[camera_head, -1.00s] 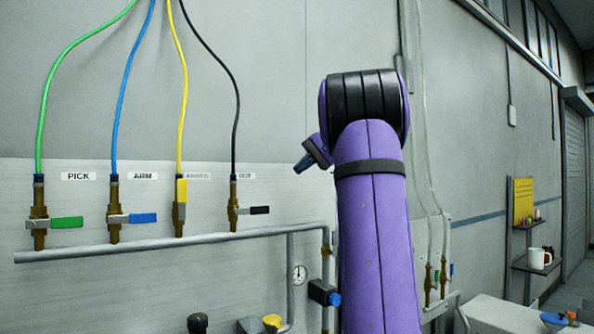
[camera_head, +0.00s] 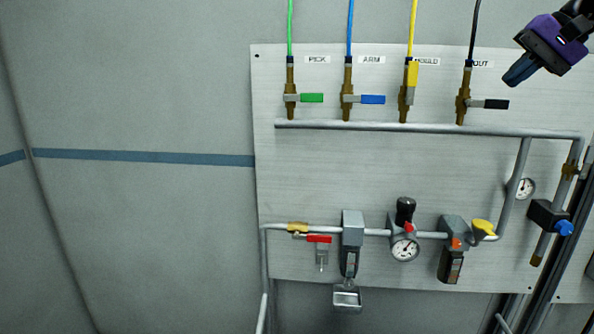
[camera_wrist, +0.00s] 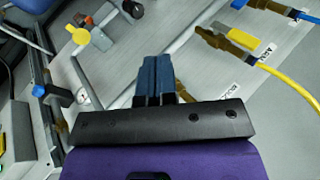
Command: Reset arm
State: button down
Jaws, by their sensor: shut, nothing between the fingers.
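My gripper (camera_head: 520,72) shows at the upper right of the head view, purple and black with dark blue fingers. It is in front of the right end of the panel, to the right of the black-handled valve (camera_head: 482,103). In the wrist view my gripper (camera_wrist: 155,62) has its two fingers together with nothing between them. The yellow-handled valve (camera_head: 412,78) has its handle upright. The green-handled valve (camera_head: 307,98) and the blue-handled valve (camera_head: 368,99) have their handles pointing sideways to the right. Most of my arm is outside the head view.
A grey pipe (camera_head: 400,126) runs below the valves on the light panel (camera_head: 350,185). Lower down are a red-handled valve (camera_head: 318,239), a gauge (camera_head: 404,249), a yellow knob (camera_head: 483,229) and a blue knob (camera_head: 563,228).

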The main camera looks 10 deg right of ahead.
jog(key=s+a+f+n+h, duration=0.5)
jog(key=s+a+f+n, duration=0.1)
jog(key=s+a+f, duration=1)
notch_tip(320, 180, down, 2)
jog(key=a, duration=0.3)
jog(key=shift+s+n, duration=0.25)
jog(key=shift+n, duration=0.15)
